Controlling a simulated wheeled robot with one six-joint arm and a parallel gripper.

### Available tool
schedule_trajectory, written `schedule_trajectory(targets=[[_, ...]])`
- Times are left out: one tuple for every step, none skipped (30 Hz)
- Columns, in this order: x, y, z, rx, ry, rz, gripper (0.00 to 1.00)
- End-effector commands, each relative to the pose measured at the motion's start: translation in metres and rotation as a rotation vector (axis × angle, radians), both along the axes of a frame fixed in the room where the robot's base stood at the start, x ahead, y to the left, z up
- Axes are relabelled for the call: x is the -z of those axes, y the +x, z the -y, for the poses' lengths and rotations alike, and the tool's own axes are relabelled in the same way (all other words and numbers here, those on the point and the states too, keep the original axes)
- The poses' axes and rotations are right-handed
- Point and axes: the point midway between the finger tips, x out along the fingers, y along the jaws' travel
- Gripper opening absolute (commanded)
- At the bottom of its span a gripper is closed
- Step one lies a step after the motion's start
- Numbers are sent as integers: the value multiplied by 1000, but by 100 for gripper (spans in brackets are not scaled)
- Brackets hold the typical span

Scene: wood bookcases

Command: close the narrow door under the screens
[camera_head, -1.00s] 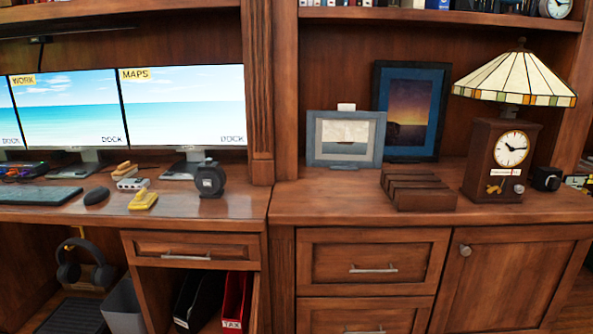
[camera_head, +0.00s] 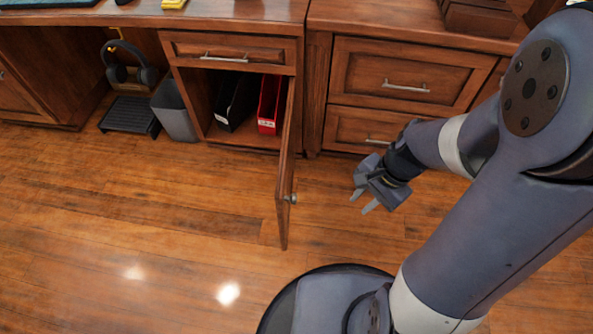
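The narrow door (camera_head: 285,170) stands wide open, swung out toward me from the right side of the desk cabinet. It is seen almost edge-on, with a round metal knob (camera_head: 291,198) on its right-hand face. The open cabinet (camera_head: 208,105) under the drawer holds a black binder (camera_head: 236,102) and a red binder (camera_head: 269,104). My gripper (camera_head: 364,204) is to the right of the door and apart from it, above the floor in front of the right-hand drawers. Its fingers are spread and nothing is between them.
A grey bin (camera_head: 174,110), a black footrest (camera_head: 130,116) and headphones (camera_head: 128,68) are under the desk, left of the cabinet. Closed drawers (camera_head: 405,85) are behind my gripper. The wooden floor (camera_head: 130,210) left of the door is clear.

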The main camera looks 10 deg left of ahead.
Motion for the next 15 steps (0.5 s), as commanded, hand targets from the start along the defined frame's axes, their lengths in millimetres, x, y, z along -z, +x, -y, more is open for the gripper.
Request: schedule_trajectory(targets=[[-3, 7, -6, 72, 43, -49, 19], [-2, 12, -10, 117, 71, -75, 17], [-1, 18, -16, 176, 107, -110, 13], [0, 23, -20, 222, 134, -137, 11], [1, 28, -24, 267, 161, -163, 8], [3, 34, -29, 327, 197, -198, 5], [4, 40, -32, 371, 221, -223, 3], [6, 45, -35, 414, 246, -246, 0], [8, 52, -39, 467, 277, -275, 0], [10, 56, -42, 505, 298, -297, 0], [11, 60, -44, 540, 318, -315, 0], [14, 66, -46, 582, 341, -337, 0], [15, 70, -48, 610, 356, -351, 0], [16, 73, -49, 635, 370, -363, 0], [18, 76, -50, 662, 386, -378, 0]])
